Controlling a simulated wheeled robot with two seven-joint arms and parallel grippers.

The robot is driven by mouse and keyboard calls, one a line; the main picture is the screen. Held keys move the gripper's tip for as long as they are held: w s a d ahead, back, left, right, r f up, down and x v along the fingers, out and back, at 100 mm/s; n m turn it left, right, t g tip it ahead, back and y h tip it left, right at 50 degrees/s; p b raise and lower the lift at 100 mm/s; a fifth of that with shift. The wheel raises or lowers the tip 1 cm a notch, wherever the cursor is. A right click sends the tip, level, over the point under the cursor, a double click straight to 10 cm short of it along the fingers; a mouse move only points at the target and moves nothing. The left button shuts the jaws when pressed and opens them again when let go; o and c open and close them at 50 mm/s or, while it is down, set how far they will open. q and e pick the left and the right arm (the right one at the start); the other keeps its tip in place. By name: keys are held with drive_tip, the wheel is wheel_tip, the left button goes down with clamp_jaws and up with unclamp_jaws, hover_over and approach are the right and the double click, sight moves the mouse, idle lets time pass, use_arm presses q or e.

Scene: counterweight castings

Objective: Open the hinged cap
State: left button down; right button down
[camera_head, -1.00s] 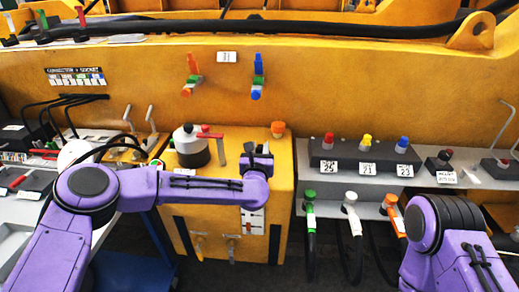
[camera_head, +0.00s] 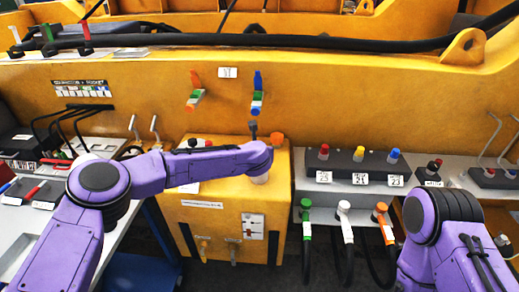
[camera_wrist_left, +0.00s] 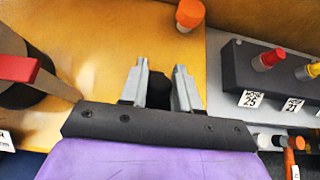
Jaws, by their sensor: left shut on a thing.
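My left gripper (camera_wrist_left: 160,88) points away from the wrist, over the top of the yellow cabinet (camera_head: 225,190). Its two grey fingers are close together, shut on a dark piece (camera_wrist_left: 158,91). Most of that piece is hidden between the fingers; I cannot tell whether it is the hinged cap. An orange, cap-like knob (camera_wrist_left: 190,14) stands just beyond and to the right of the fingertips, apart from them. It also shows in the head view (camera_head: 277,138). In the head view the left forearm hides most of the grip. The right gripper is out of view; only its purple arm shows.
A dark round body with a red bar (camera_wrist_left: 18,68) stands left of the left gripper. A dark block (camera_head: 352,167) with red, yellow and blue knobs sits on the grey shelf at right. Green, white and orange cable plugs (camera_head: 343,208) hang below it. Coloured fittings (camera_head: 257,92) project from the yellow wall.

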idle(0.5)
use_arm(q)
drive_tip(key=c, duration=0.9)
unclamp_jaws()
drive_tip(key=shift+c, duration=0.2)
drive_tip(key=shift+r, duration=0.1)
drive_tip(key=shift+s+r, duration=0.2)
drive_tip(key=shift+s, duration=0.15)
drive_tip(key=b+v, duration=0.4)
drive_tip(key=v, duration=0.5)
drive_tip(key=shift+s+r, duration=0.15)
drive_tip(key=shift+r, duration=0.2)
